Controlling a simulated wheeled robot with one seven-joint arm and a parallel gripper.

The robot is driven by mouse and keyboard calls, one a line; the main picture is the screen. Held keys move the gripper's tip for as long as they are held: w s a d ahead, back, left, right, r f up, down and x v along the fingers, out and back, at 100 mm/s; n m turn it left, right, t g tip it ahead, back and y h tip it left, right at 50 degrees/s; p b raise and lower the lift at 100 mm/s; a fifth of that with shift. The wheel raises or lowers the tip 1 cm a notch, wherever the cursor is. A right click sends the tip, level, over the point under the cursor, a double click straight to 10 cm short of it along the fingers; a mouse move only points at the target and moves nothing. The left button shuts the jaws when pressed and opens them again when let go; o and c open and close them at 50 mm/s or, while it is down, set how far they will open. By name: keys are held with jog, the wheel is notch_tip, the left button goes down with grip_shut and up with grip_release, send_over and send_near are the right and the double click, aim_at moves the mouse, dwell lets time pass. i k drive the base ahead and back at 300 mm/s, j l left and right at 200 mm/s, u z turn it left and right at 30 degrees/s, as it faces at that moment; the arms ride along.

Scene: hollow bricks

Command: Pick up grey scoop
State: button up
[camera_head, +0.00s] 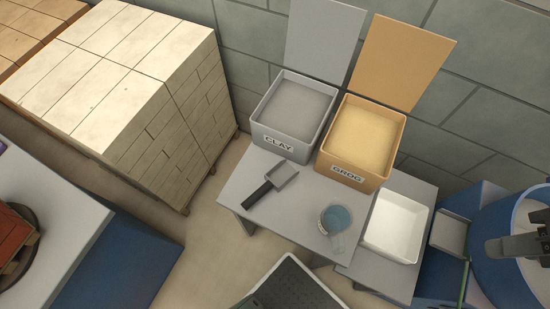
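The grey scoop (283,174) lies on the left part of a grey table (233,192), in front of the clay bin. Its flat grey pan points up and right, towards the bin. Its black handle (257,194) points down and left, towards the table's left edge. The scoop lies clear of the other things on the table, and nothing covers it. I cannot make out my gripper in this view, and nothing touches the scoop.
A grey CLAY bin (279,141) and an orange GROG bin (346,174) stand open behind the scoop. A jug of blue liquid (335,219) and a white tray (396,226) are to the right. A blue drum (490,262) with dark machinery stands far right; stacked bricks (130,85) at left.

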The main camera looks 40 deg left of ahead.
aim_at(281, 174)
jog(key=k+l+u, duration=0.15)
jog(key=u, duration=1.4)
jog(key=k+j+z, duration=0.1)
jog(key=z, duration=1.85)
jog(key=u, duration=1.95)
